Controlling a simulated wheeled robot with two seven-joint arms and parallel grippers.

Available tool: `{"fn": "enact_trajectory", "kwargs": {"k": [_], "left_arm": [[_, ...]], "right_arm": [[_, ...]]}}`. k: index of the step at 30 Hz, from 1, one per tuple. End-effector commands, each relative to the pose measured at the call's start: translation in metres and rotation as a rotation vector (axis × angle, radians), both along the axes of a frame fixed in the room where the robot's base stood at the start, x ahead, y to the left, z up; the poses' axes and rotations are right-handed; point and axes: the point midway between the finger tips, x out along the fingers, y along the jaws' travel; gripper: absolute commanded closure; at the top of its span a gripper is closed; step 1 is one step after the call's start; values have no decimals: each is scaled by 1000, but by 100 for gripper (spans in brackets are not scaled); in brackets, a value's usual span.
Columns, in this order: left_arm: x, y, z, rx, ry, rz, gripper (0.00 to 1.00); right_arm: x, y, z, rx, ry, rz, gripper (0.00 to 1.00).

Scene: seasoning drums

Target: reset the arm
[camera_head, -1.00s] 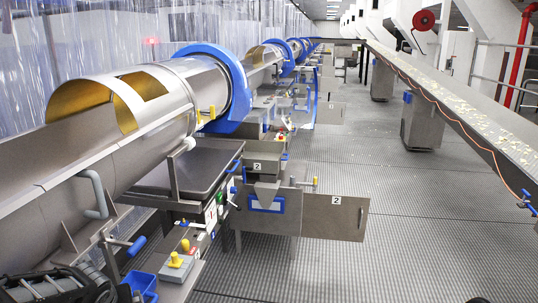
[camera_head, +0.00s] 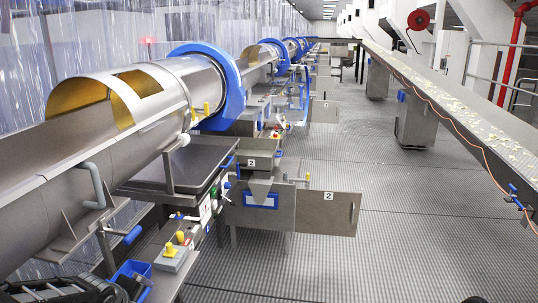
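A dark ribbed part of my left arm (camera_head: 65,289) shows at the bottom left corner, beside the front of the drum line. Its fingers cannot be made out, so I cannot tell whether the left gripper is open or shut. A small dark tip at the bottom edge right of centre (camera_head: 475,300) may belong to my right arm. My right gripper is not in view. Nothing held is visible.
A long steel seasoning drum (camera_head: 130,110) with a blue ring (camera_head: 233,85) lies along the left. Below it are a control box with a yellow knob (camera_head: 170,258), a blue bin (camera_head: 133,275) and a steel panel (camera_head: 327,212). A conveyor (camera_head: 455,100) runs on the right. The grated floor between is clear.

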Motion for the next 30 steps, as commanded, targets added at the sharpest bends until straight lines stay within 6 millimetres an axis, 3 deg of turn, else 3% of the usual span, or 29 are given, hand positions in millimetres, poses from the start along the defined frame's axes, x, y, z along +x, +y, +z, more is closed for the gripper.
{"fn": "enact_trajectory", "kwargs": {"k": [5,8,12,14,18,21,24,27,30], "left_arm": [[4,-65,-56,-463,-26,387,0],[-5,-118,-111,-785,33,719,0],[-48,-187,-198,-1103,185,1238,0],[-74,-211,-232,-1165,250,1441,0],[-148,-256,-298,-1152,384,1764,0],[-196,-278,-326,-1069,475,1830,0],[-229,-293,-342,-1004,547,1846,0],[-245,-300,-351,-970,583,1848,0],[-249,-302,-353,-962,592,1847,0]], "right_arm": [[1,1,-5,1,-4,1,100],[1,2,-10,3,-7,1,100],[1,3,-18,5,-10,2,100],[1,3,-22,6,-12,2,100],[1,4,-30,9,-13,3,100],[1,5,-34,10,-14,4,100],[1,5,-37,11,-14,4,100],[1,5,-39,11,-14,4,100],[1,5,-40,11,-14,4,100]]}}
